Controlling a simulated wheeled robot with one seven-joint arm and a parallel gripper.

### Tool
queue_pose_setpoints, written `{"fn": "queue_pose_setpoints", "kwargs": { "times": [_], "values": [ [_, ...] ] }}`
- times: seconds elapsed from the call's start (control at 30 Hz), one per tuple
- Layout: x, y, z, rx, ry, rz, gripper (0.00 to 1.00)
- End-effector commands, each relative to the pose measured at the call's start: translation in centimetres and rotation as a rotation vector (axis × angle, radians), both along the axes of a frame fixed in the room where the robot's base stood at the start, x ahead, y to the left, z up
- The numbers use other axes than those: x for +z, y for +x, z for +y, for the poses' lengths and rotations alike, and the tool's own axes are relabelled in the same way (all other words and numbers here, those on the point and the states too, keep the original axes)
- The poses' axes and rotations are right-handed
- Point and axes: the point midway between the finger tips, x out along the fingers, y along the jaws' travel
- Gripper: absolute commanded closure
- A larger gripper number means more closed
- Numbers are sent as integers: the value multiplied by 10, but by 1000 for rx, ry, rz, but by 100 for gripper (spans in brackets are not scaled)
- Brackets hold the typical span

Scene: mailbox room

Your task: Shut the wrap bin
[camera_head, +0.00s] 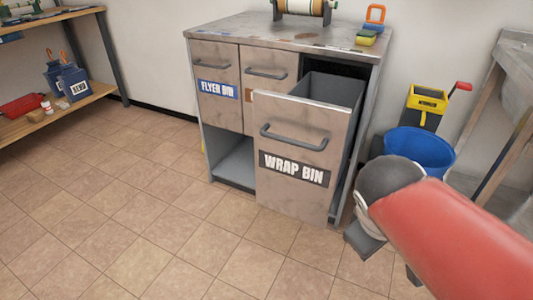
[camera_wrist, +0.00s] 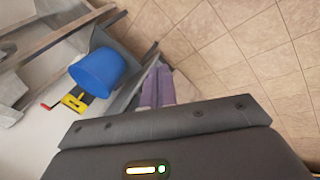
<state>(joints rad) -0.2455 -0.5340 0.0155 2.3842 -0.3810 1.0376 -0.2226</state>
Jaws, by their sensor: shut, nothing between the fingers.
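The wrap bin (camera_head: 300,190) is a tall grey metal drawer with a dark bar handle (camera_head: 295,138) and a "WRAP BIN" label. It stands pulled out from the right side of the cabinet (camera_head: 222,140), with its grey inside showing at the top. My gripper (camera_head: 360,240) is low to the right of the bin front, partly hidden behind my red arm. It is shut and holds nothing. The head view does not show clearly whether it touches the bin. The wrist view looks past my gripper toward the floor and the blue bucket.
A blue bucket (camera_head: 420,148) and a yellow wringer (camera_head: 426,100) stand right of the cabinet; the bucket also shows in the wrist view (camera_wrist: 98,70). A closed flyer bin (camera_head: 215,75) is at left. A shelf (camera_head: 60,112) stands far left. Tiled floor (camera_head: 130,210) in front is clear.

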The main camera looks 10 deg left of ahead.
Motion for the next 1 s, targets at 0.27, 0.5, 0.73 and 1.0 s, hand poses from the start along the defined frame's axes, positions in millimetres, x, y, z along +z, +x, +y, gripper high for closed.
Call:
{"fn": "queue_pose_setpoints", "kwargs": {
  "times": [0.27,0.5,0.73,1.0],
  "values": [
    [-10,40,17,371,-374,112,100],
    [-10,97,79,800,-886,191,100],
    [0,132,228,1176,-1584,157,100],
    [10,127,298,1241,-1874,97,100]
  ]
}}
